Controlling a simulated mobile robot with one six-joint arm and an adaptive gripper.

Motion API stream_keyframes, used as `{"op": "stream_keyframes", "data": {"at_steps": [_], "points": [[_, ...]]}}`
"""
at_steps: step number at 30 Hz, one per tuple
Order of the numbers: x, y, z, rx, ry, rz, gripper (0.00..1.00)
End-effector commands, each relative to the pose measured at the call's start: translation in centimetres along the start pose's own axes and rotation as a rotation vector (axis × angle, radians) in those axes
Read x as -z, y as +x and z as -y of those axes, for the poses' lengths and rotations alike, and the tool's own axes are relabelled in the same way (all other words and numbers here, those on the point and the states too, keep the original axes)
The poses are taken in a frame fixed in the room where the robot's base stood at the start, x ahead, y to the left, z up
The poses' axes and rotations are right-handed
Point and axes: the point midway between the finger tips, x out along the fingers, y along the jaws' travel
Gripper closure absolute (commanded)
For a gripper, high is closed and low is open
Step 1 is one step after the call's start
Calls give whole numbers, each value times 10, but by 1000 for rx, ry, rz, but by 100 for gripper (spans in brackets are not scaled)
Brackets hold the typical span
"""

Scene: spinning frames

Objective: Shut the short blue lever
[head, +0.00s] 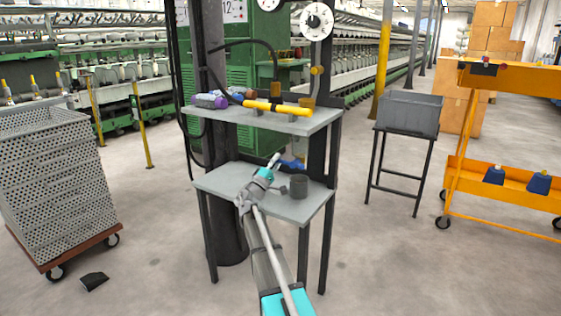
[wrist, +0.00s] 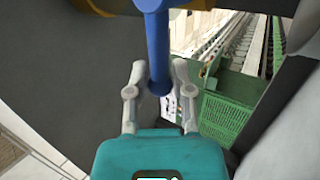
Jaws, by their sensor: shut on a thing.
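The short blue lever (head: 292,163) shows as a small blue piece just above the lower grey shelf of the stand in the head view. In the wrist view the blue lever (wrist: 157,40) is a round bar coming down from the top edge, its end between my fingers. My gripper (wrist: 160,72) is shut on it, one finger on each side. In the head view my gripper (head: 278,158) reaches over the lower shelf to the lever. What the lever turns on is mostly hidden there.
A dark grey cup (head: 299,186) stands on the lower shelf (head: 222,180), close right of my wrist. A dark column (head: 222,215) stands left.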

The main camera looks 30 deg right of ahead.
Motion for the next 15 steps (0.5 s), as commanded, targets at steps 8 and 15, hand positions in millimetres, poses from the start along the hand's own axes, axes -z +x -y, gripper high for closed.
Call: {"op": "stream_keyframes", "data": {"at_steps": [8,15], "points": [[3,0,1,3,0,-7,50],[0,1,1,2,0,-2,45]]}}
